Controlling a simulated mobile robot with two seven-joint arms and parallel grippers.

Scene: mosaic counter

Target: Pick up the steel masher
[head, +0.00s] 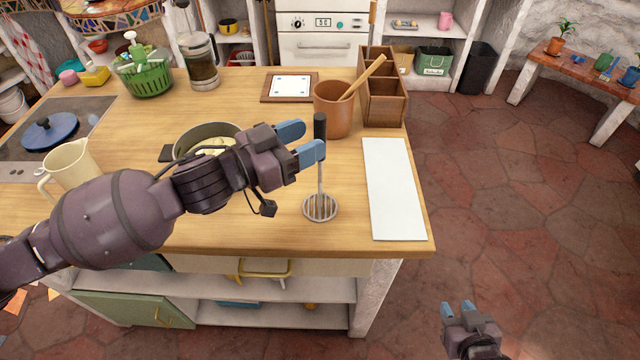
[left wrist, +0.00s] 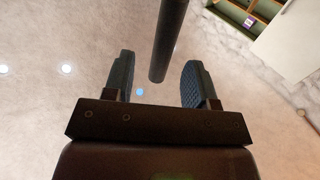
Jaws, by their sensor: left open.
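The steel masher (head: 320,207) stands upright on the wooden counter, with its round slotted head down and its black handle (head: 320,126) up. My left gripper (head: 312,140) is open beside the handle, and one blue finger overlaps the upper shaft. In the left wrist view the dark handle (left wrist: 170,40) comes in from the top and ends between the two open fingers (left wrist: 158,85) in the picture, with gaps on both sides. Whether it lies at the fingers' depth I cannot tell. My right gripper (head: 458,310) is open and empty, low over the floor right of the counter.
A brown crock (head: 333,115) with a wooden spoon stands behind the masher, near a wooden divided box (head: 384,108). A white board (head: 393,190) lies to the right. A pot (head: 205,132) sits behind my left wrist, and a cream jug (head: 72,166) stands at left.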

